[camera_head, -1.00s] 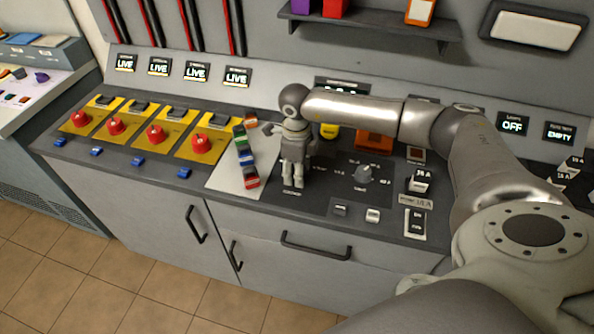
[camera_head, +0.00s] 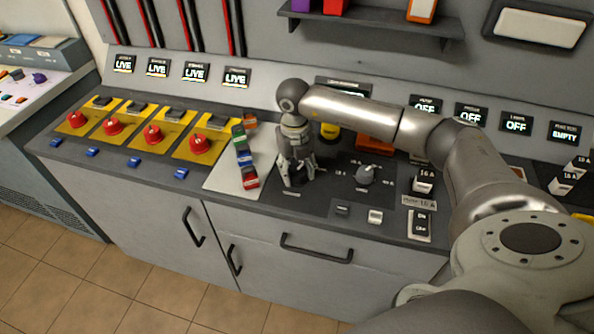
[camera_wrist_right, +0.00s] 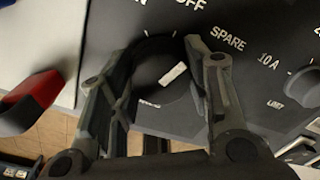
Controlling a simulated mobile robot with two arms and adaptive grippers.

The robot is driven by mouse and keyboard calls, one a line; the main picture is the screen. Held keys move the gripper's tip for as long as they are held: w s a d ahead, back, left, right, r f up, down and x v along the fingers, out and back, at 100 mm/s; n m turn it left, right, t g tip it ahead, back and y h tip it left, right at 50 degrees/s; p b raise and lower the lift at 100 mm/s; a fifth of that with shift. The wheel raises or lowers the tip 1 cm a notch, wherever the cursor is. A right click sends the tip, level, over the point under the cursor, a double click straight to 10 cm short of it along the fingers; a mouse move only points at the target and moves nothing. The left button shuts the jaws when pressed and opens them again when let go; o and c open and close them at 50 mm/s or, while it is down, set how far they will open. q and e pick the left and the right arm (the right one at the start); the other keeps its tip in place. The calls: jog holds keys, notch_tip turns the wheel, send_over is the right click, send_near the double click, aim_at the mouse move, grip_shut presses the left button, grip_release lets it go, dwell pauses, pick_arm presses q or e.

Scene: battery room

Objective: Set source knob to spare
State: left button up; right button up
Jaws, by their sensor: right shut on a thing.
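The source knob (camera_wrist_right: 172,76) is a round dark knob with a white mark, on a black panel, in the right wrist view. My right gripper (camera_wrist_right: 162,62) is shut on it, one finger on each side. The mark slants up and right, in line with the printed SPARE label (camera_wrist_right: 228,38). The OFF label (camera_wrist_right: 190,4) is farther up, partly cut off. In the head view my right gripper (camera_head: 297,182) points down onto the panel and hides most of the knob. My left gripper is not in view.
A grey limit knob (camera_head: 366,175) stands right of the gripper. A strip of coloured blocks (camera_head: 243,157) lies just left. Red knobs on yellow plates (camera_head: 198,145) are farther left. A yellow button (camera_head: 329,131) is behind the gripper. A shelf (camera_head: 385,22) hangs above.

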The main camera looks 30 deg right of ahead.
aim_at(296, 169)
jog(key=m, duration=0.4)
jog(key=shift+m, duration=0.4)
jog(key=shift+w+r, duration=0.1)
jog(key=o, duration=1)
notch_tip(296, 169, up, 12)
jog(key=shift+a+f, duration=0.1)
dwell(0.6)
